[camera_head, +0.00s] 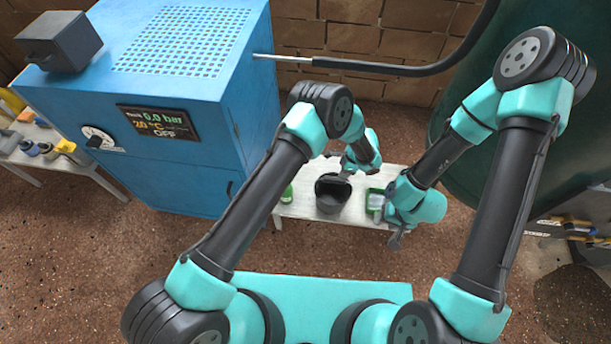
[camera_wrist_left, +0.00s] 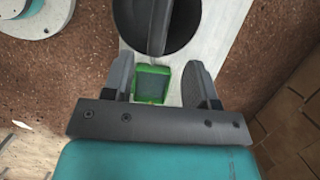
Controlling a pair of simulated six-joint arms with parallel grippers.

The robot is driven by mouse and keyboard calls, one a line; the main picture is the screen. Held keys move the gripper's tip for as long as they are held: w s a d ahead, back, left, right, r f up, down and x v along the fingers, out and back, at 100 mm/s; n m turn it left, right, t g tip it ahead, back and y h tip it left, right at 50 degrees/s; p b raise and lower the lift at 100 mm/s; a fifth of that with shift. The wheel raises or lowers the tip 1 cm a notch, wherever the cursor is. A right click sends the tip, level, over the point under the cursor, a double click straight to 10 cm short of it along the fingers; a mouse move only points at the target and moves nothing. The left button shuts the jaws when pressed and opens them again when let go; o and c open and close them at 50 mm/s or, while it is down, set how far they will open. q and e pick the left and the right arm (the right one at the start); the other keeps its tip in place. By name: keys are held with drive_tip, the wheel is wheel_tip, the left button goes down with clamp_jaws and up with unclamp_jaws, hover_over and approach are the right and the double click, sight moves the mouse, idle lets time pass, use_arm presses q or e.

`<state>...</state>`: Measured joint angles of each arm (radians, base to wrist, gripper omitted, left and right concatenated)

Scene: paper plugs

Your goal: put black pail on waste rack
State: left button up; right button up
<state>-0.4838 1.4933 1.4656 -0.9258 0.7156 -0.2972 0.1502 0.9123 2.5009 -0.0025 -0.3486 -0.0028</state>
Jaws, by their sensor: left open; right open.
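The black pail (camera_head: 332,196) stands upright on a small white bench (camera_head: 300,207) in the head view. It also shows at the top of the left wrist view (camera_wrist_left: 185,28), with a dark bar across its mouth. My left gripper (camera_head: 346,172) is near the pail's rim; whether it touches cannot be told. In the left wrist view its fingers (camera_wrist_left: 161,84) are spread and the pail is beyond them. My right gripper (camera_head: 397,238) is open and empty, right of the pail by the bench's front right. No stand is clearly recognisable as the waste rack.
A green box (camera_head: 375,202) is close right of the pail and appears between the left fingers in the wrist view (camera_wrist_left: 152,84). A green bottle (camera_head: 287,194) stands left. A blue machine (camera_head: 190,150) is at left; a side bench (camera_head: 105,186) and a tool stand (camera_head: 565,228) flank.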

use_arm(q)
drive_tip(key=s+a+r+n+h, duration=0.3)
drive_tip(key=s+a+r+n, duration=0.2)
drive_tip(key=s+a+n, duration=0.5)
drive_tip(key=s+a+r+n+h, duration=0.4)
drive_tip(key=s+a+n, duration=0.6)
drive_tip(key=a, duration=1.3)
drive_tip(key=s, duration=0.5)
drive_tip(key=shift+r+n+t, duration=0.3)
drive_tip(key=shift+r+n, duration=0.1)
